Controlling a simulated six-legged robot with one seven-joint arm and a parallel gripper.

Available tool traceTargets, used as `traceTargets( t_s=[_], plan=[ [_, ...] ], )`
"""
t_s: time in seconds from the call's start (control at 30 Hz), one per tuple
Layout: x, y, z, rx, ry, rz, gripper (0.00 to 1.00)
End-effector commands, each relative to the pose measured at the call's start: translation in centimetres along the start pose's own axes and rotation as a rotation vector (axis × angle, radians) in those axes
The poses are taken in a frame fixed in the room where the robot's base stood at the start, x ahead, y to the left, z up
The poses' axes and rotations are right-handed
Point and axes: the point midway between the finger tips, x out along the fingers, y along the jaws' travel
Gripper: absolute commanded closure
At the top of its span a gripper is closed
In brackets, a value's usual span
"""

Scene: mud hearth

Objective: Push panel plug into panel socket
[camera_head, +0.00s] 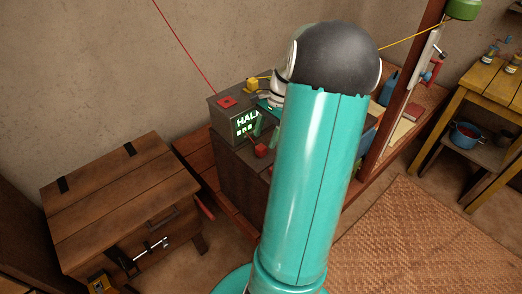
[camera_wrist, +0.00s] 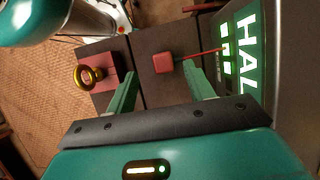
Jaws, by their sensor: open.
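A grey panel box (camera_head: 222,118) with a lit green display stands left of my arm in the head view. The display (camera_wrist: 243,60) fills the right of the wrist view. A red block (camera_wrist: 163,63), which may be the plug, sits before the panel, with a thin red rod or cord running toward the display; a red block also shows in the head view (camera_head: 261,150). My gripper (camera_wrist: 160,72) is open, its green fingers apart on either side of the red block in the picture. Contact cannot be told. In the head view my arm hides most of the gripper. I cannot make out the socket.
A brass ring (camera_wrist: 88,77) stands on a reddish block left of the fingers. A red piece (camera_head: 227,101) and a yellow piece (camera_head: 253,84) sit on the panel box. A wooden chest (camera_head: 115,205) stands left; a post (camera_head: 405,90) rises right of my arm.

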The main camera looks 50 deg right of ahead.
Motion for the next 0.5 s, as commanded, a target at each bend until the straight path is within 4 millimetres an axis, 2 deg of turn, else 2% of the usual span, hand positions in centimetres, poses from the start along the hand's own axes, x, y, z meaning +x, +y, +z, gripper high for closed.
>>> traceTargets(
  t_s=[0.17, 0.4, 0.5],
  plan=[
    [0.6, -0.1, -0.1, 0.001, -0.002, 0.001, 0.47],
    [4.2, -0.4, -0.1, 0.0, -0.002, 0.001, 0.47],
    [5.0, -0.4, -0.1, 0.001, -0.002, 0.0, 0.47]
  ],
)
